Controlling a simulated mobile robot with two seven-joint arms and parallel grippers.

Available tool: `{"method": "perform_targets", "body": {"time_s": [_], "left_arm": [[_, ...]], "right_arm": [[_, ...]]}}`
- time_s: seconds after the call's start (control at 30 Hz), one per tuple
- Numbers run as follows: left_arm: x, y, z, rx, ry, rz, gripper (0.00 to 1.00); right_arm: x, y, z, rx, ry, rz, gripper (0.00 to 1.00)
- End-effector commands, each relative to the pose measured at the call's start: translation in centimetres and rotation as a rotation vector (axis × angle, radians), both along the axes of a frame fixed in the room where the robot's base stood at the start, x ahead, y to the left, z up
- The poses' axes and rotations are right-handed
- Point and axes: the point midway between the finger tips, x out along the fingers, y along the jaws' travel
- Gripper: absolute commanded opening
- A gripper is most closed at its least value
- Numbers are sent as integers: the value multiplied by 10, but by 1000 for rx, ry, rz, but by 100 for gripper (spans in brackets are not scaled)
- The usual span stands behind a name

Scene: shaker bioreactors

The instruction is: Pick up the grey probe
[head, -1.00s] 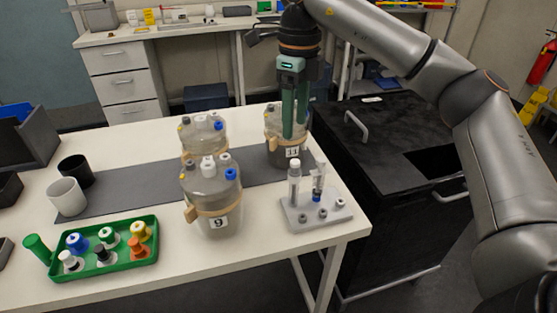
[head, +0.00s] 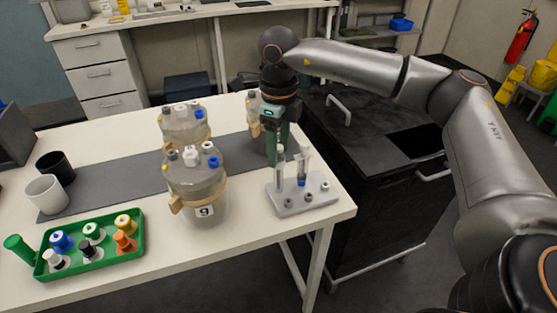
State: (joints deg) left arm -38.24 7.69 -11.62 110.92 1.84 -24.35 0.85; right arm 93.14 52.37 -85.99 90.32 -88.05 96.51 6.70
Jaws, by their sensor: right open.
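A light grey rack (head: 315,200) stands at the right front corner of the white table. Two slim upright probes are in it: a left probe with a pale grey-white top (head: 280,171) and a right probe with a clear body and a blue part low down (head: 302,165). Which one is the grey probe is hard to tell. My right gripper (head: 274,155) is open, pointing down, with green fingers just behind the left probe's top in the picture. I cannot tell whether they touch it. My left gripper is out of view.
A bottle labelled 9 (head: 198,190) stands left of the rack, with another bottle (head: 186,127) behind it. A third bottle (head: 255,137) is partly hidden by my gripper. A green tray (head: 95,267) with coloured caps and two cups lie left.

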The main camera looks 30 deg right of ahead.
Motion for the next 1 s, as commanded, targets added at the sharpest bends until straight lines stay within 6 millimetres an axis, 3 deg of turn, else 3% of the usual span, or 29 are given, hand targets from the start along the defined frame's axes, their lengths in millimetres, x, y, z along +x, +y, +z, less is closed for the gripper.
{"method": "perform_targets", "body": {"time_s": [0.3, 0.8, 1.0], "left_arm": [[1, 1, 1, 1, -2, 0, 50], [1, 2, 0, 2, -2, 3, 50], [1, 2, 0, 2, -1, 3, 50]], "right_arm": [[0, 0, -7, 1, -1, 0, 58], [0, 0, -6, 1, -1, 0, 2], [0, 0, -6, 1, -1, 0, 0]]}}
